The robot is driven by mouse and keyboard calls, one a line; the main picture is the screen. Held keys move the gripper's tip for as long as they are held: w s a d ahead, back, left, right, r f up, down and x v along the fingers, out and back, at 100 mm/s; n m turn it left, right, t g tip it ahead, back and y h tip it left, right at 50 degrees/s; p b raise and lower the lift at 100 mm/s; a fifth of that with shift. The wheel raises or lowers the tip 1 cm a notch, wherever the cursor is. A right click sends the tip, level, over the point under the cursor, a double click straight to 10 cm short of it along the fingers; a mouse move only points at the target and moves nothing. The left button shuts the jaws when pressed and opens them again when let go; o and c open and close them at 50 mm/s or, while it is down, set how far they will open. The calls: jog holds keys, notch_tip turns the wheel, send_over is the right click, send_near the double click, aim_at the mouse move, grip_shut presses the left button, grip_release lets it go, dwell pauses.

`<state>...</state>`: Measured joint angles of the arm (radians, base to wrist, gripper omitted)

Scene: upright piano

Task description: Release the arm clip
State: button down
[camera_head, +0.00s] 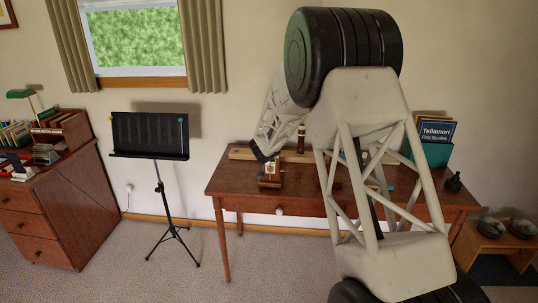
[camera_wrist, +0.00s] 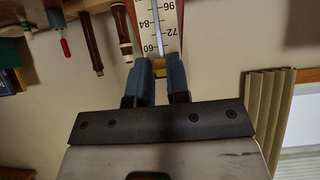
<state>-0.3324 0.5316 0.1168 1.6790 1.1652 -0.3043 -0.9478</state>
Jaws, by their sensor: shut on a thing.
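The metronome (camera_head: 270,182) stands on the desk, a small wooden body with a pale scale face. In the wrist view its numbered scale (camera_wrist: 167,20) shows upside down, with the pale pendulum arm (camera_wrist: 158,22) running along it. My gripper (camera_wrist: 162,68) is at the free end of this arm, its two blue fingers shut on a small brass-coloured clip (camera_wrist: 159,61). The fingers hide much of the clip. In the head view my gripper (camera_head: 262,155) is a dark shape close at the metronome's top, and the clip cannot be made out.
The desk (camera_head: 228,181) also holds a wooden rack (camera_head: 240,153), a dark bottle-like piece (camera_head: 453,181) and a teal holder with books (camera_head: 437,131). In the wrist view, wooden instrument pieces (camera_wrist: 122,28) and a red-handled tool (camera_wrist: 64,46) are left of the metronome. A music stand (camera_head: 150,135) stands left.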

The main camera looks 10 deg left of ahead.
jog(key=shift+r+g, duration=0.15)
jog(key=shift+g, duration=0.25)
dwell(0.6)
jog(key=c, duration=1.1)
grip_release()
jog(key=shift+v, duration=3.9)
